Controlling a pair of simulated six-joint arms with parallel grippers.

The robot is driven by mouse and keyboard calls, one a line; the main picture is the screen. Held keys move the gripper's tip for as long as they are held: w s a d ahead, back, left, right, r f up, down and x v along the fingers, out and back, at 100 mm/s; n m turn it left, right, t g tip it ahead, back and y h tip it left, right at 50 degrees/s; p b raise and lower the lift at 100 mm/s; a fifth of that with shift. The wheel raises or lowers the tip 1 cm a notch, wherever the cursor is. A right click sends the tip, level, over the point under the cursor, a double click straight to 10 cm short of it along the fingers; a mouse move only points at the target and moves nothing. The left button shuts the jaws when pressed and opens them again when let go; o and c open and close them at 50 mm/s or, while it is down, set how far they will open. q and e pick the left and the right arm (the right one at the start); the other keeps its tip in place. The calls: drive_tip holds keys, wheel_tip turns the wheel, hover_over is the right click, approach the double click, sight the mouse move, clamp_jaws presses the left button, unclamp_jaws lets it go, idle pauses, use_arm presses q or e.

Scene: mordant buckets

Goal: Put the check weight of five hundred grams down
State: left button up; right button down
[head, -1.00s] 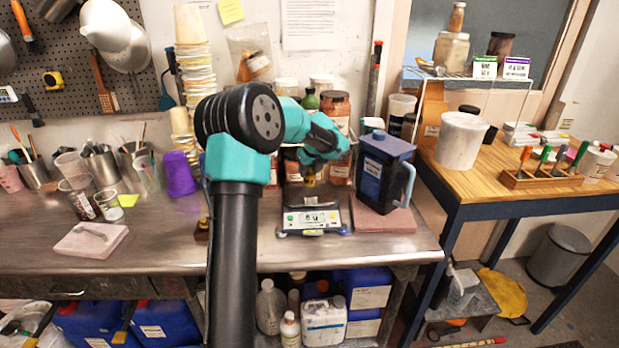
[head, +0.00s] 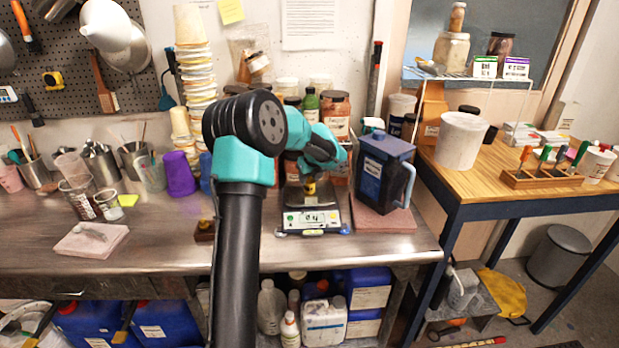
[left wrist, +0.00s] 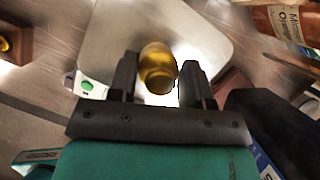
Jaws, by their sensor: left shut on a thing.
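The brass check weight (head: 310,187) is small and rounded. It also shows between the fingers in the left wrist view (left wrist: 158,68). My left gripper (head: 309,179) is shut on it, with one dark finger on each side in the wrist view (left wrist: 159,80). The weight is over the square metal pan of the bench scale (head: 312,222), upright as far as I can see. Whether its base touches the pan I cannot tell. The pan fills the upper middle of the wrist view (left wrist: 105,35). The scale's display is lit. My right gripper is out of view.
A dark blue jug (head: 382,172) stands on a reddish slab (head: 372,221) just right of the scale.

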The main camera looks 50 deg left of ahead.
use_arm(q)
drive_tip(key=shift+f, duration=0.1)
drive_tip(key=o, duration=1.2)
drive_tip(key=shift+o, duration=0.2)
drive_tip(key=v, duration=1.2)
